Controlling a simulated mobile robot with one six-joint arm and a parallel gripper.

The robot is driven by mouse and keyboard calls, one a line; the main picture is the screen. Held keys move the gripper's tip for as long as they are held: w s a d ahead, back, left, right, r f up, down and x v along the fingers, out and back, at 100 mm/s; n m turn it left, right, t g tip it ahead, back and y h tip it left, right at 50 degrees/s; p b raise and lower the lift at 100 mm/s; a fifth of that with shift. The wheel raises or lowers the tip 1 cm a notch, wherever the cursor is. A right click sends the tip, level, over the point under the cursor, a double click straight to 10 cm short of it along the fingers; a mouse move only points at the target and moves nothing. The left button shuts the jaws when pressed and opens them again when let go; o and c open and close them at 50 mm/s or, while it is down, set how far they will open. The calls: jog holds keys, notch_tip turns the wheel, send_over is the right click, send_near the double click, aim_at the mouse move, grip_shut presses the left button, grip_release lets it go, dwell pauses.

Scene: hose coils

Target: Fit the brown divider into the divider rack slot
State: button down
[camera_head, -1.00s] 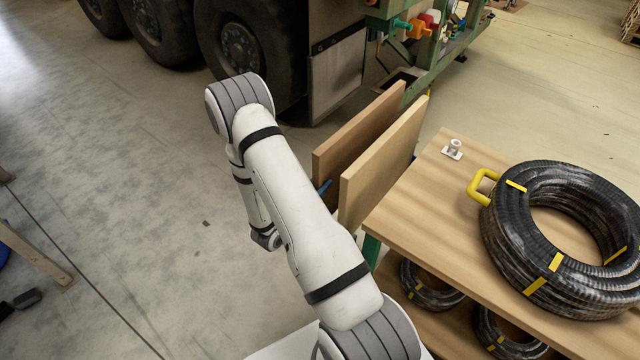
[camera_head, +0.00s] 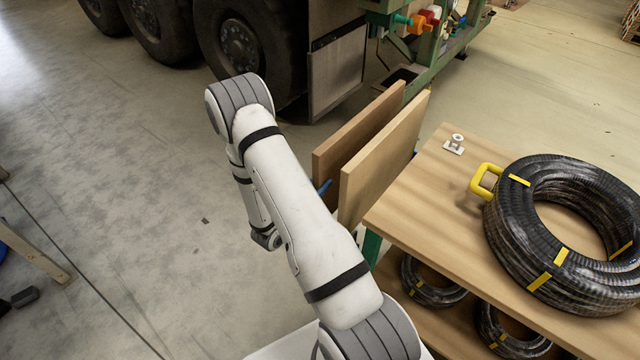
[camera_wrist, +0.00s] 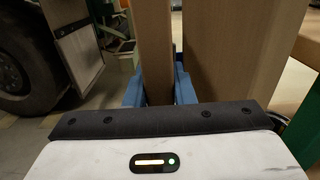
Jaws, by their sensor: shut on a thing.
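The brown divider (camera_head: 350,135) is an upright wooden board left of a second, lighter board (camera_head: 385,160) in the head view. My gripper (camera_wrist: 158,90) is shut on the brown divider, with a blue finger on either side of it. In the wrist view the brown divider (camera_wrist: 155,40) stands upright between the fingers, and the lighter board (camera_wrist: 235,50) stands just to the right, apart from it. In the head view my arm and the lighter board hide most of the gripper. The divider's lower end and the rack slot cannot be made out.
A wooden table (camera_head: 410,210) stands right of the boards, carrying a large black hose coil (camera_head: 520,240), a yellow handle (camera_head: 480,180) and a small white fitting (camera_head: 454,145). Smaller coils lie on the shelf below. A large-wheeled vehicle (camera_head: 240,50) stands behind.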

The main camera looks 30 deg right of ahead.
dwell(0.3)
jog(key=c, duration=1.1)
grip_release()
jog(key=shift+c, duration=0.2)
jog(key=b+v, duration=0.1)
jog(key=v, duration=0.6)
jog(key=shift+s+a, duration=0.15)
jog(key=shift+a, duration=0.25)
